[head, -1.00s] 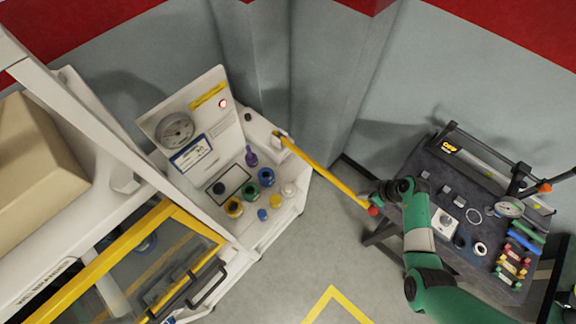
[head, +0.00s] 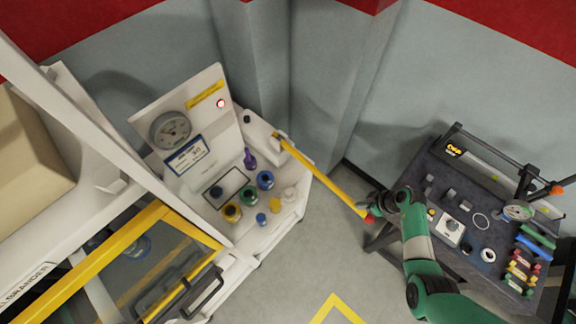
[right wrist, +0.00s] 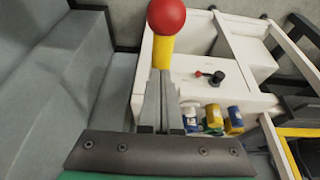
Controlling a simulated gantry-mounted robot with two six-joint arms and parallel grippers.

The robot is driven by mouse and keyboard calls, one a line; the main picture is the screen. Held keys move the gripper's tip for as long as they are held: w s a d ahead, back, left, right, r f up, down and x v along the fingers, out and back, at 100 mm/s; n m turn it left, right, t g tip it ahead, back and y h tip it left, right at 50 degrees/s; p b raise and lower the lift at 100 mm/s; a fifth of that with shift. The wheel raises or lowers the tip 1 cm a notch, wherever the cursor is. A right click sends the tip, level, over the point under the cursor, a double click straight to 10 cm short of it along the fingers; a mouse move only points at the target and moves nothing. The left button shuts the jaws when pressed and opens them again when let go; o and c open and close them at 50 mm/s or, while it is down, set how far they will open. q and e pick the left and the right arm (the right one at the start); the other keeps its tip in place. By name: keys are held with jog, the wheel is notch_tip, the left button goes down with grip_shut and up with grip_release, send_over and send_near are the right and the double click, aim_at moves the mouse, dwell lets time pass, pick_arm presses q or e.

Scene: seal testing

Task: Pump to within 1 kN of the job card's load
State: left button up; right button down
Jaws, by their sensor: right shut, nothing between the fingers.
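The yellow pump lever (head: 322,178) slants out from the white test bench and ends in a red knob (head: 370,218). My right gripper (head: 368,203) is at the knob end of the lever. In the right wrist view its shut fingers (right wrist: 158,105) hold nothing, and the red knob (right wrist: 167,17) shows just beyond their tips. I cannot tell whether they touch the lever. The round load gauge (head: 170,130) is on the upright panel; its needle is too small to read. The job card (head: 187,154) below it shows a number, possibly 30. My left gripper is not in view.
Several coloured fittings, such as a green one (head: 249,193), stand on the bench. A red lamp (head: 221,103) glows on the panel. A yellow-framed guard (head: 180,225) is at lower left. A dark tool table (head: 410,215) stands at right, with open floor between.

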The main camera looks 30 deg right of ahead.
notch_tip(320, 180, up, 7)
jog(key=p, duration=0.7)
jog(key=shift+w+p, duration=0.1)
jog(key=shift+p, duration=0.3)
notch_tip(320, 180, up, 6)
jog(key=shift+w+r, duration=0.15)
jog(key=shift+r, duration=0.1)
jog(key=shift+a+f, duration=0.1)
jog(key=shift+f, duration=0.05)
